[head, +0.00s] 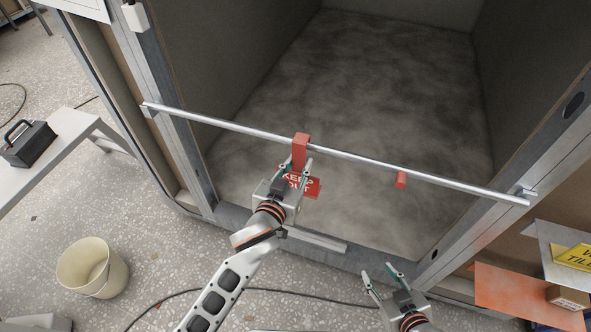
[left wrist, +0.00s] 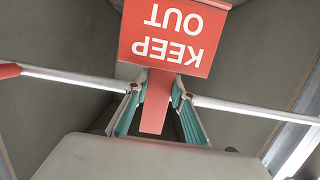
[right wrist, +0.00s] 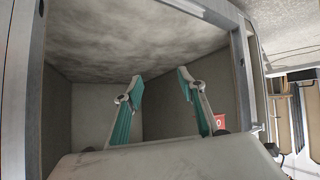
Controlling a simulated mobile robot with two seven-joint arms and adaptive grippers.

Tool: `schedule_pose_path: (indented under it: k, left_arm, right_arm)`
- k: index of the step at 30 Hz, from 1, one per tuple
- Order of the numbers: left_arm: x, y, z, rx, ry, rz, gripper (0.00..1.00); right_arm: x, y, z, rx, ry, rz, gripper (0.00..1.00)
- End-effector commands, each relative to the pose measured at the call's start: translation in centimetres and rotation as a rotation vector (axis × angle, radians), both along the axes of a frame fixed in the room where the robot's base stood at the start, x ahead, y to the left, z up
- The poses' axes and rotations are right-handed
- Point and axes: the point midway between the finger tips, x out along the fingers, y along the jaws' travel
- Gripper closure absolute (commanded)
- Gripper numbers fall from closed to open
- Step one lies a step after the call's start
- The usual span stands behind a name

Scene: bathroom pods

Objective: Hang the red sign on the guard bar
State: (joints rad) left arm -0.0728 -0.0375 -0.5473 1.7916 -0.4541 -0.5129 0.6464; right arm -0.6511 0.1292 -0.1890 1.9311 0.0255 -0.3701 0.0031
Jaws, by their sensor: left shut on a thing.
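The red KEEP OUT sign (head: 313,188) has a plate with white letters and a red strap (head: 300,153) rising to a bent top at the guard bar (head: 235,127). My left gripper (head: 297,168) is shut on the strap; in the left wrist view the strap (left wrist: 155,105) runs between its fingers and the plate (left wrist: 168,40) appears upside down. The strap's top overlaps the bar in the head view; I cannot tell whether it rests on it. My right gripper (head: 382,279) is open and empty, low and right; its parted fingers show in the right wrist view (right wrist: 162,82).
Metal posts flank the pod opening (head: 360,90). A bucket (head: 92,268) and a bench with a toolbox (head: 28,145) are left; an orange board (head: 520,295) is lower right.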

Motion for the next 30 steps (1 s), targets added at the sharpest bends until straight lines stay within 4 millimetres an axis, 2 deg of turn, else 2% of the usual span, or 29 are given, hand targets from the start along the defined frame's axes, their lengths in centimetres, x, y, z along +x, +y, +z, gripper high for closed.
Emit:
schedule_pose_path:
  k: [13,17,21,30]
  left_arm:
    - [3.1,-1.1,0.1,-0.002,-0.001,0.000,1.00]
    - [3.1,-1.0,-1.1,0.000,0.000,0.001,1.00]
    - [3.1,-1.0,-2.0,-0.002,0.001,0.000,1.00]
    - [3.1,-1.0,-2.9,-0.002,-0.002,0.000,1.00]
  right_arm:
    - [-0.3,-0.1,-0.3,-0.002,0.008,-0.003,0.60]
    - [-0.1,0.1,-0.7,0.003,0.003,-0.003,0.60]
    - [0.4,0.7,-0.1,0.014,-0.018,0.005,0.60]
    - [0.6,1.6,0.2,0.024,-0.033,0.021,0.60]
